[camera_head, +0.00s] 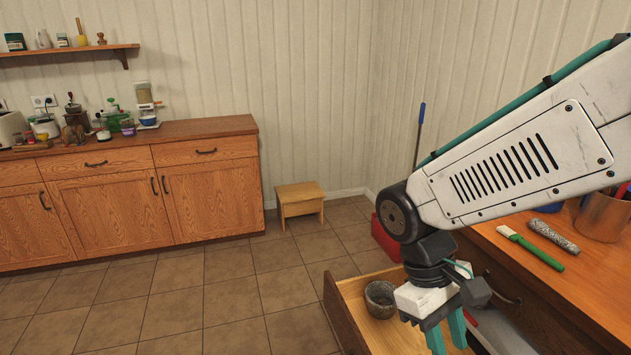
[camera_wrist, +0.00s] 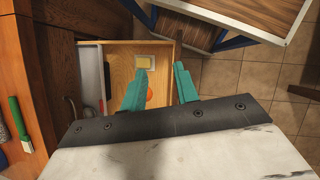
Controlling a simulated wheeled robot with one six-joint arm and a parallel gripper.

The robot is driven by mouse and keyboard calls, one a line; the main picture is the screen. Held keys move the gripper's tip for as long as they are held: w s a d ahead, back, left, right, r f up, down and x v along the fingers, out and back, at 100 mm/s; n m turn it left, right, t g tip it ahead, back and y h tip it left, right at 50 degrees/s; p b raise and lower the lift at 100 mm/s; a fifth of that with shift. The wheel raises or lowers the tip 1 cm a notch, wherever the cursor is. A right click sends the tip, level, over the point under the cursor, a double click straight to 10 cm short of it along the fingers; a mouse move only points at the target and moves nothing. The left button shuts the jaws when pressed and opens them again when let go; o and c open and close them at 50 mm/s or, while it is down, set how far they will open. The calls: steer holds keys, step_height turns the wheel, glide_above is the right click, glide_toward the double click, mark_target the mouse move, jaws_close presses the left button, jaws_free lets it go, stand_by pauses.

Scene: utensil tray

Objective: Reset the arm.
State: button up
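My arm reaches in from the right of the head view, and my gripper (camera_head: 446,334) hangs pointing down over an open wooden drawer (camera_head: 341,312). In the wrist view, the two teal fingers of my gripper (camera_wrist: 161,68) stand apart with nothing between them. Below them lies the drawer (camera_wrist: 120,57). It holds a small dish with a yellow block (camera_wrist: 144,62) and an orange round thing (camera_wrist: 149,93), partly hidden by the left finger. A grey speckled cup (camera_head: 380,303) shows in the drawer in the head view.
A red box (camera_head: 386,240) stands beyond the drawer. A wooden stool (camera_head: 300,205) is by the wall; the tiled floor between is clear.

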steer(key=s+d+r+m+t+y, duration=0.3)
steer(key=s+d+r+m+t, duration=0.2)
steer(key=r, duration=0.4)
steer(key=shift+s+d+r+m, duration=0.3)
steer(key=shift+s+d+m, duration=0.3)
steer(key=shift+d, duration=0.6)
